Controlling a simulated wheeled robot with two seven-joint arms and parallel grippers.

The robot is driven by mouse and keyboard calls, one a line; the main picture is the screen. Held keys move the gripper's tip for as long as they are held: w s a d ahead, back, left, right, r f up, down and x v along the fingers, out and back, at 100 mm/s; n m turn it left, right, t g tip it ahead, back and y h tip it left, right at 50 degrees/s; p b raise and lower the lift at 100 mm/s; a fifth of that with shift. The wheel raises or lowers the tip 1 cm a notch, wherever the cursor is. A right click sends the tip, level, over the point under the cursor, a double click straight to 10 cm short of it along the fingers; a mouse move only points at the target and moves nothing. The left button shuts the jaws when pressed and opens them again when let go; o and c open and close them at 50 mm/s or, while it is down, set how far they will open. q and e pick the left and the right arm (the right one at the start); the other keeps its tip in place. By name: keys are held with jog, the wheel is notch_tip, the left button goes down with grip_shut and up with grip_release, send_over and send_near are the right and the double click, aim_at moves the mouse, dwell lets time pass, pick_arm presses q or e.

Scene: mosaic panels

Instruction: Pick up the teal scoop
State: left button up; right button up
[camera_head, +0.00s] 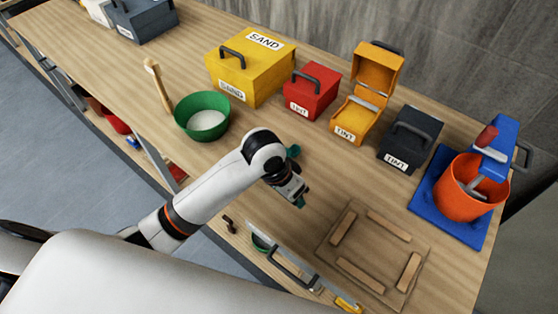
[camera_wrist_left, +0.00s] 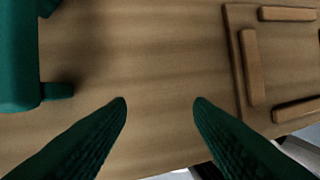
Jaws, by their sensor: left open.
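A teal object (camera_wrist_left: 18,60), which looks like the scoop, is partly cut off at the upper left of the left wrist view. Two short stubs stick out from its side. In the head view only a small teal piece (camera_head: 293,151) shows beside my left wrist; the arm hides the rest. My left gripper (camera_head: 300,196) points down over the bare wooden tabletop. In the left wrist view its two dark teal fingers (camera_wrist_left: 160,100) are apart with only wood between them. The teal object lies to the left of the fingers, not between them. My right gripper is not in view.
A wooden frame panel (camera_head: 325,250) lies right of my left gripper. Behind stand a green bowl (camera_head: 188,127), yellow sand box (camera_head: 225,72), red box (camera_head: 318,100), open orange box (camera_head: 380,75) and dark box (camera_head: 425,130). An orange bucket (camera_head: 465,205) stands at far right.

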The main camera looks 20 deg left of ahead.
pick_arm(q)
jog(key=w+a+r+y, duration=0.1)
jog(key=w+a+r, duration=0.1)
jog(key=w, duration=0.1)
jog(key=w+a+r+g+y, duration=0.1)
jog(key=w+a+r, duration=0.1)
jog(key=w+r, duration=0.1)
jog(key=w+a+r+n+y, duration=0.1)
jog(key=w+a+r, duration=0.1)
jog(key=w, duration=0.3)
jog(key=shift+r+g, duration=0.3)
jog(key=shift+r, duration=0.1)
notch_tip(320, 180, down, 6)
jog(key=shift+f+p, duration=0.2)
jog(key=shift+p, duration=0.7)
jog(key=f, duration=0.1)
jog(key=f+p, duration=0.1)
jog(key=f, duration=0.1)
jog(key=f+p, duration=0.1)
jog(key=shift+s+f, duration=0.3)
jog(key=shift+f, duration=0.4)
grip_shut()
